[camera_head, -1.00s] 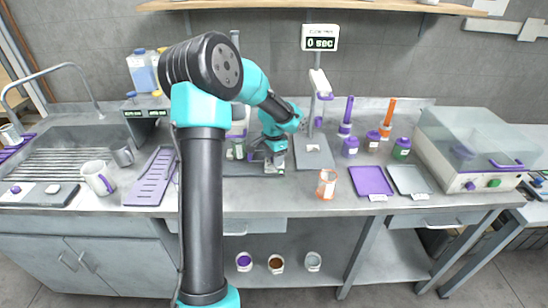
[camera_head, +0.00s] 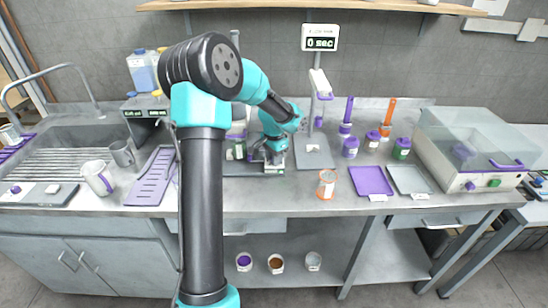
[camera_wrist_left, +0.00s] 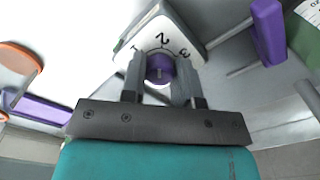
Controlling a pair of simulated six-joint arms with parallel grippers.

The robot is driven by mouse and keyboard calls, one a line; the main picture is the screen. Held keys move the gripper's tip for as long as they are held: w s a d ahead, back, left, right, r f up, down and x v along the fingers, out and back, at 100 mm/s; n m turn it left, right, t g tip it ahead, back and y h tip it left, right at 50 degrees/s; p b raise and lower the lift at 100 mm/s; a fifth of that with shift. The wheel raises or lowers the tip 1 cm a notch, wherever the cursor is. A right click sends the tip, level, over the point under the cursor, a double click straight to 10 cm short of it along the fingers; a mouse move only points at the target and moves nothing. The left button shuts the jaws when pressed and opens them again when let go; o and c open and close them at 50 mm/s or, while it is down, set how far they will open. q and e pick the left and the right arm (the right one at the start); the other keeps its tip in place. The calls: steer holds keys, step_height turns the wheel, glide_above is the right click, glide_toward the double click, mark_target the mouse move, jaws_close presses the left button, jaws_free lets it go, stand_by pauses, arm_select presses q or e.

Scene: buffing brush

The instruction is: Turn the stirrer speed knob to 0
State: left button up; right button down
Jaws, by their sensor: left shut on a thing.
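The stirrer speed knob (camera_wrist_left: 160,68) is a purple round knob on a white dial face (camera_wrist_left: 162,30) with the numbers 1, 2 and 3 around it, in the left wrist view. My left gripper (camera_wrist_left: 160,75) is shut on the knob, one finger on each side. In the head view my left gripper (camera_head: 273,158) is low at the stirrer on the bench, and my own arm hides most of the stirrer. A 0 mark cannot be made out. My right gripper does not show.
A timer (camera_head: 320,38) reads 0 sec on the wall. Right of the gripper stand an orange-rimmed jar (camera_head: 326,184), a purple tray (camera_head: 371,181) and a grey tray (camera_head: 408,179). A purple rack (camera_head: 153,178) and a mug (camera_head: 98,178) are to the left.

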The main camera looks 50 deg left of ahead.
arm_select(q)
steer(key=n, duration=0.5)
steer(key=shift+n, duration=0.4)
steer(key=n, duration=0.5)
steer(key=shift+n, duration=0.3)
steer(key=n, duration=0.5)
steer(key=shift+d, duration=0.1)
steer(key=n, duration=0.6)
steer(key=shift+w, duration=0.1)
steer(key=o, duration=0.9)
